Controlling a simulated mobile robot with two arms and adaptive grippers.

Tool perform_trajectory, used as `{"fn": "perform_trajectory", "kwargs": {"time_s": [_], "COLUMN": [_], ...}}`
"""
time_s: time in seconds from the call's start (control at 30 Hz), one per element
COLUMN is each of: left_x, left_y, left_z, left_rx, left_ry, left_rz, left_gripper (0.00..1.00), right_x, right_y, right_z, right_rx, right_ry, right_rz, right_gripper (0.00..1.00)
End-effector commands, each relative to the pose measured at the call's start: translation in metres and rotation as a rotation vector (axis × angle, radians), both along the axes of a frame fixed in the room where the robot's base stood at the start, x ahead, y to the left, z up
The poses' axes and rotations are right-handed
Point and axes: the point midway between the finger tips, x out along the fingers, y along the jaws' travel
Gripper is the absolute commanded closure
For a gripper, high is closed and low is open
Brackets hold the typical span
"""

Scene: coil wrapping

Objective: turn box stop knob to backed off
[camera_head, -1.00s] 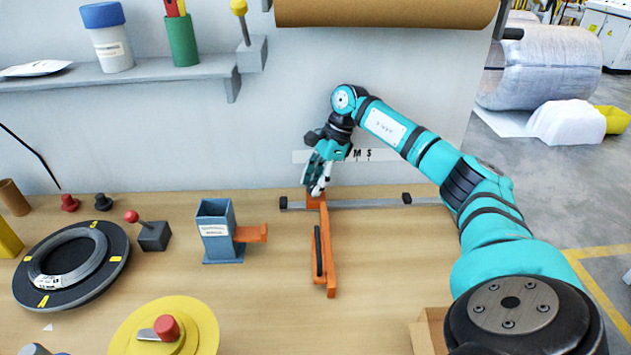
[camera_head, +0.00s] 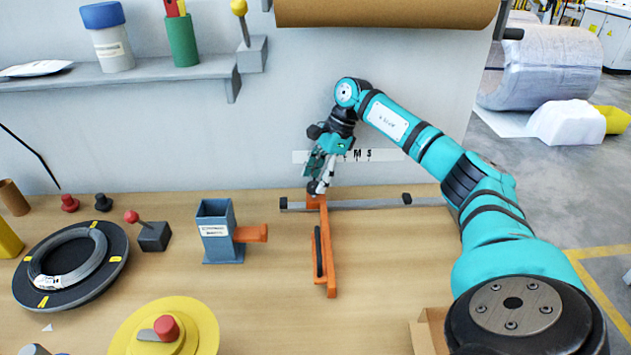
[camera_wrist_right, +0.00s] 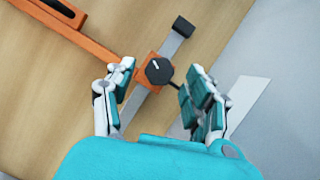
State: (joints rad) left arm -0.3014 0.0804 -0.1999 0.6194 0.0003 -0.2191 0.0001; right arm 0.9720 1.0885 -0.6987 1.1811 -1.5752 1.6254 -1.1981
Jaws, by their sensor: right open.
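The black stop knob (camera_wrist_right: 159,71), with a white pointer line, sits on an orange block (camera_wrist_right: 146,84) on the grey rail (camera_wrist_right: 168,47). In the right wrist view its line points to the upper left. In the head view the knob (camera_head: 314,187) shows just below my fingers and the block (camera_head: 312,202) stands at the rail (camera_head: 365,203). My right gripper (camera_head: 319,175) is open, with its fingers on both sides of the knob in the wrist view (camera_wrist_right: 160,76). No finger clearly touches it. My left gripper is not in view.
An orange arm with a black handle (camera_head: 319,252) extends from the block towards the front. A blue-grey holder (camera_head: 216,243) with an orange tab stands left of it. A black ring stand (camera_head: 112,256) and yellow disc (camera_head: 197,325) lie further left. The wall rises behind the rail.

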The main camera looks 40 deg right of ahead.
Motion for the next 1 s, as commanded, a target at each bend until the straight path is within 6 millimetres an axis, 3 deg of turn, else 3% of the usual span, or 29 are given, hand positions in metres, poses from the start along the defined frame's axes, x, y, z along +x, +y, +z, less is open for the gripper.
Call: {"fn": "perform_trajectory", "kwargs": {"time_s": [0.3, 0.5, 1.0], "left_x": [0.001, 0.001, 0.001], "left_y": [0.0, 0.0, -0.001], "left_z": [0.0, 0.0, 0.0], "left_rx": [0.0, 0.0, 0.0], "left_ry": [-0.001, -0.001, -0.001], "left_rz": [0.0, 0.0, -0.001], "left_gripper": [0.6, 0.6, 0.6], "right_x": [-0.009, -0.013, -0.015], "right_y": [-0.024, -0.034, -0.037], "right_z": [0.064, 0.089, 0.096], "right_rx": [0.001, 0.002, 0.0], "right_ry": [-0.006, -0.004, -0.002], "right_rz": [-0.002, -0.001, 0.001], "right_gripper": [0.46, 0.46, 0.46]}}
